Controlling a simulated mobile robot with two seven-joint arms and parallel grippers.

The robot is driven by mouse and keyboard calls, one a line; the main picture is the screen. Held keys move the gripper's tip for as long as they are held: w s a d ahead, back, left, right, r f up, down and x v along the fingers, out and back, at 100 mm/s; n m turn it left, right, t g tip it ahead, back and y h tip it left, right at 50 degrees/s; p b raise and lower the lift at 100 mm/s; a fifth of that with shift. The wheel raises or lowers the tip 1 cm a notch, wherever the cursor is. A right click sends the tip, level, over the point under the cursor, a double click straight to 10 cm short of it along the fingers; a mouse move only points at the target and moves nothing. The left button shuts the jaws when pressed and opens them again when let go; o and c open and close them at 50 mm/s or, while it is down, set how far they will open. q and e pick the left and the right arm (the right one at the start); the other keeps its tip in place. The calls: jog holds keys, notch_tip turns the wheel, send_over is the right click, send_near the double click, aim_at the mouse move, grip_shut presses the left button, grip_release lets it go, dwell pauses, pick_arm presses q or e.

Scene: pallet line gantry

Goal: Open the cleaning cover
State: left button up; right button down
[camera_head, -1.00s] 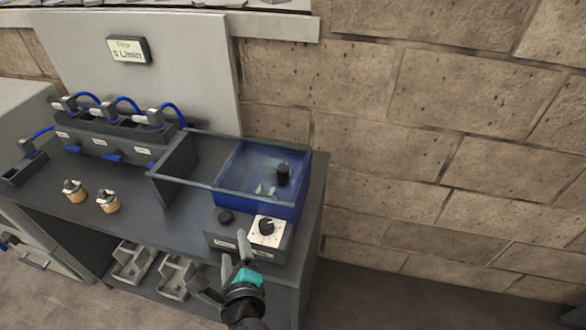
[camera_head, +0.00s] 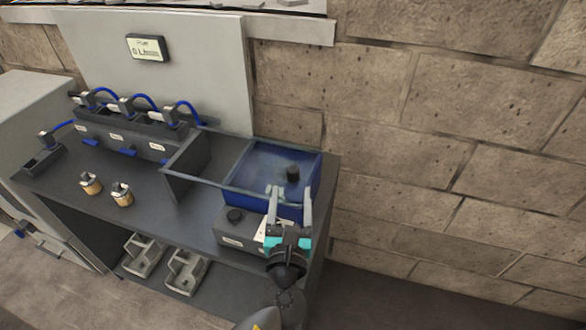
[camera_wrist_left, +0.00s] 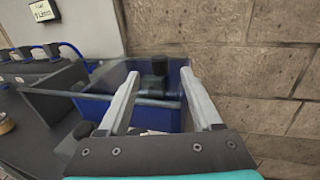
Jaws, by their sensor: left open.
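The cleaning cover is a clear lid (camera_head: 262,163) lying closed over a blue tub (camera_head: 240,200) at the right end of the bench. A black knob (camera_head: 292,174) stands up from the cover; it also shows in the left wrist view (camera_wrist_left: 160,66), ahead of and between the fingers. My left gripper (camera_head: 290,192) is open and empty, its fingertips over the front edge of the tub, just short of the knob. In the left wrist view the two grey fingers (camera_wrist_left: 168,85) are spread apart. My right gripper is not in view.
A control box with a black button (camera_head: 235,215) sits under my left gripper, its dial mostly hidden. A dark upright panel (camera_head: 186,168) stands left of the tub. Valves with blue hoses (camera_head: 125,130) line the back left. A stone wall is at right.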

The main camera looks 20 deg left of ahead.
aim_at(293, 176)
pick_arm(q)
jog(key=x, duration=0.8)
jog(key=shift+c, duration=0.3)
grip_shut()
dwell(1.0)
